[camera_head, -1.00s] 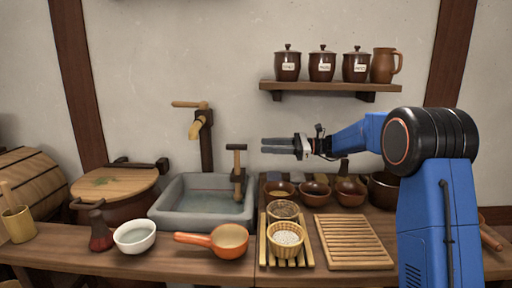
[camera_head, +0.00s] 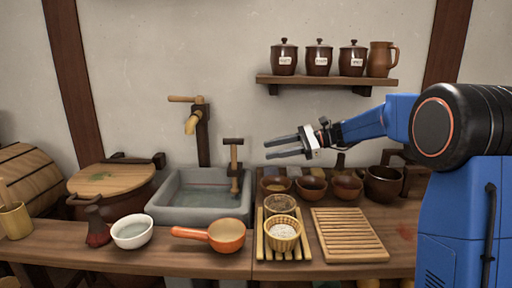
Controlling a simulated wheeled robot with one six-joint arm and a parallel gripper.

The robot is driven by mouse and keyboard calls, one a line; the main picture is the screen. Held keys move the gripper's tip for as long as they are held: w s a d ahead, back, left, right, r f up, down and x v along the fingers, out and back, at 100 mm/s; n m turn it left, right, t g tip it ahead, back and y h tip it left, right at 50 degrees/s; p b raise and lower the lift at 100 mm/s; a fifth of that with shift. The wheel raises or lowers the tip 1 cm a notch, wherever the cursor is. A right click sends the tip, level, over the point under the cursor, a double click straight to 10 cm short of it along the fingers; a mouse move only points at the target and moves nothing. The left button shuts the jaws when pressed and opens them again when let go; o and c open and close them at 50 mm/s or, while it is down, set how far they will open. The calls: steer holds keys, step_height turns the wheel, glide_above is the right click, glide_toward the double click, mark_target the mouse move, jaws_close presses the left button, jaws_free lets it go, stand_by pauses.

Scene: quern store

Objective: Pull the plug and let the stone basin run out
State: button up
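The grey stone basin (camera_head: 172,214) is set into the counter at left of centre, with water showing inside it. A wooden plug with a T-shaped handle (camera_head: 234,165) stands upright at the basin's right side; its lower end is partly hidden. A wooden tap (camera_head: 192,122) on a dark post stands behind the basin. My gripper (camera_head: 283,148) is in the air to the right of the plug handle, apart from it, its fingers pointing left. The two fingers are spread with a gap between them, and nothing is held.
Several brown bowls (camera_head: 312,187) stand right of the basin, behind a slatted wooden rack (camera_head: 348,235) and small baskets (camera_head: 284,230). An orange ladle (camera_head: 226,236) and a white bowl (camera_head: 132,232) sit in front. A jar shelf (camera_head: 325,81) hangs above my gripper.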

steer(key=s+d+f+n+h, duration=0.3)
steer(key=s+d, duration=0.1)
steer(key=s, duration=0.7)
steer(key=s+d+f+n+t+h, duration=0.1)
steer(key=s+d+f+n+h, duration=0.2)
steer(key=s, duration=0.8)
steer(key=s+d+f+n+t+h, duration=0.1)
steer(key=s+d+f+n+h, duration=0.2)
steer(key=s, duration=0.8)
steer(key=shift+s+d+f+h, duration=0.15)
steer(key=shift+d+f+h, duration=0.35)
steer(key=shift+d, duration=0.15)
steer(key=shift+s+d+f+h, duration=0.1)
steer(key=shift+d+f+h, duration=0.25)
steer(key=shift+d+h, duration=0.2)
steer(key=s+d+f+n+t+h, duration=0.2)
steer(key=s+d+f+n+h, duration=0.2)
steer(key=s+d, duration=0.5)
step_height(320, 180, down, 2)
steer(key=shift+s+d+f+n+t, duration=0.15)
steer(key=shift+s+f+n+t, duration=0.15)
steer(key=shift+s+n, duration=0.3)
steer(key=shift+r, duration=0.1)
stand_by(1.8)
